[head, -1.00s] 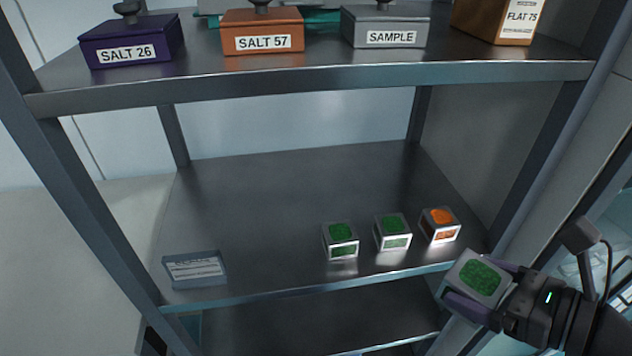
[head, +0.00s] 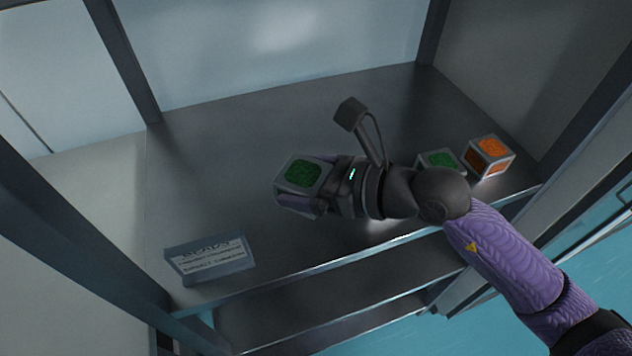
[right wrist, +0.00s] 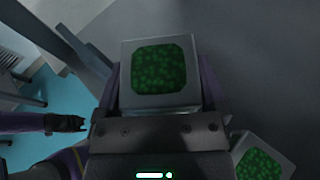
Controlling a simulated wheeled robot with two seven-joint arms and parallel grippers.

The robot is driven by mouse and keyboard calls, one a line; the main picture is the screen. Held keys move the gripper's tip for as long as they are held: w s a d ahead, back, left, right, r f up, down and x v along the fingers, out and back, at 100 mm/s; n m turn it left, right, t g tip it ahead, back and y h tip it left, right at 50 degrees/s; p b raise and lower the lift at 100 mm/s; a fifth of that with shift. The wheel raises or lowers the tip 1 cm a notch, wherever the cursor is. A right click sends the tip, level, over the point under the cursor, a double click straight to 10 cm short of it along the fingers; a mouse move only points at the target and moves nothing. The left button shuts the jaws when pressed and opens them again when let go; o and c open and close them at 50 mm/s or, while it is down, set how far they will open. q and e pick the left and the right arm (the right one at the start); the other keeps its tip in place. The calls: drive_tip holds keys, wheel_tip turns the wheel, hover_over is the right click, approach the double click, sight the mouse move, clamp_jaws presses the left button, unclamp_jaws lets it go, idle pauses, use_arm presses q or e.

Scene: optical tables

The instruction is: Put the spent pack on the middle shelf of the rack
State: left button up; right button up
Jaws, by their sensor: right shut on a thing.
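My right gripper (head: 310,190) is shut on a light grey cube-shaped pack (head: 291,190) with a green textured top. The pack also fills the middle of the right wrist view (right wrist: 165,102), between the fingers. It is over the rack's middle shelf (head: 230,130), left of the packs standing there; I cannot tell whether it touches the shelf. A green-topped pack (head: 438,160) is partly hidden behind my right arm, and an orange-topped pack (head: 488,157) stands at its right. A dark gripper, likely my left (right wrist: 68,123), shows small in the right wrist view; its jaws are unclear.
A grey label block (head: 210,259) with blurred print stands at the shelf's front left. A green-topped pack (right wrist: 262,160) shows near my right gripper in the wrist view. Rack posts (head: 125,60) bound the shelf. A lower shelf (head: 300,318) lies beneath. The shelf's left and back are clear.

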sight(308, 222)
wheel_tip(308, 222, down, 7)
drive_tip(key=shift+r+b, duration=0.1)
drive_tip(key=shift+b, duration=1.15)
drive_tip(key=shift+r, duration=0.2)
use_arm(q)
drive_tip(key=s+a+f, duration=0.1)
drive_tip(key=a+f, duration=0.1)
drive_tip(key=f, duration=0.1)
drive_tip(key=shift+s+a, duration=0.1)
drive_tip(key=shift+s, duration=0.25)
use_arm(e)
drive_tip(key=shift+f, duration=0.1)
drive_tip(key=o, duration=1)
use_arm(q)
drive_tip(key=shift+w+y, duration=0.2)
drive_tip(key=shift+y, duration=0.1)
use_arm(e)
drive_tip(key=shift+o, duration=0.2)
use_arm(q)
drive_tip(key=shift+w+r, duration=0.1)
use_arm(e)
drive_tip(key=shift+s+d+r, duration=0.1)
drive_tip(key=shift+d+r, duration=0.1)
drive_tip(key=shift+r, duration=0.05)
use_arm(q)
drive_tip(key=shift+s, duration=0.3)
use_arm(e)
drive_tip(key=v, duration=1.1)
drive_tip(key=shift+d, duration=0.2)
